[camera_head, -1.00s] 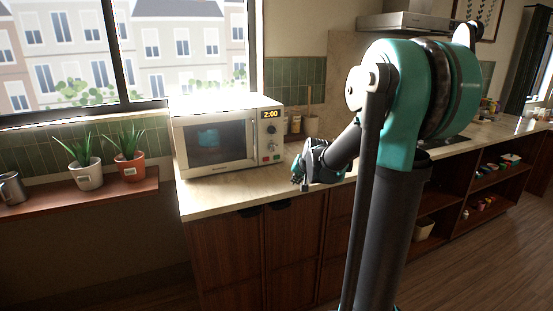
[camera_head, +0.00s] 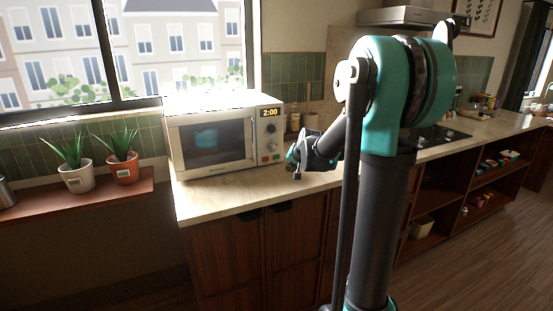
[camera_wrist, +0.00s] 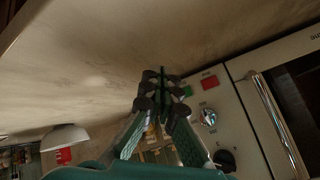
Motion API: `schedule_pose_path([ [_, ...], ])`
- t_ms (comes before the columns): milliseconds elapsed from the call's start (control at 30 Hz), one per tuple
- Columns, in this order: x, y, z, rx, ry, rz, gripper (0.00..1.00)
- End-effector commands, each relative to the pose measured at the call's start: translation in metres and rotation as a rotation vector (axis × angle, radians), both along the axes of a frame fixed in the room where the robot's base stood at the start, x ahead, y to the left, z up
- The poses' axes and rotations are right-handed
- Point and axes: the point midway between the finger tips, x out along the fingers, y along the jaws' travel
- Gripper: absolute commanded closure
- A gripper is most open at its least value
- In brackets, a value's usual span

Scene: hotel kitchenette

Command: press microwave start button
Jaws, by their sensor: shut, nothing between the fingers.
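The white microwave (camera_head: 221,118) stands on the counter with its door shut and its display (camera_head: 270,113) reading 2:00. Below the display are dials, then a red button (camera_head: 265,159) and a green button (camera_head: 277,157). In the wrist view the red button (camera_wrist: 209,82) shows clearly, and the green button (camera_wrist: 187,91) sits just right of my fingertips, partly hidden by them. My gripper (camera_head: 295,170) is shut and empty, in front and to the right of the control panel, with a small gap in the head view. It also shows in the wrist view (camera_wrist: 163,92). I cannot see any contact.
The pale counter (camera_head: 240,195) is clear in front of the microwave. Jars (camera_head: 295,121) stand behind, to its right. Two potted plants (camera_head: 78,178) sit on a wooden shelf at left. A hob (camera_head: 440,135) lies farther right.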

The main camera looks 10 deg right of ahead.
Motion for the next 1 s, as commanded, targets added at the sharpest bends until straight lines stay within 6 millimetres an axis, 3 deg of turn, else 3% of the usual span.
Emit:
schedule_pose_path([
  [167, 0.010, 0.003, 0.000, -0.001, 0.000, 0.001, 1.00],
  [700, 0.072, 0.024, 0.000, -0.001, 0.000, 0.001, 1.00],
  [1000, 0.083, 0.027, 0.000, 0.000, 0.000, 0.000, 1.00],
])
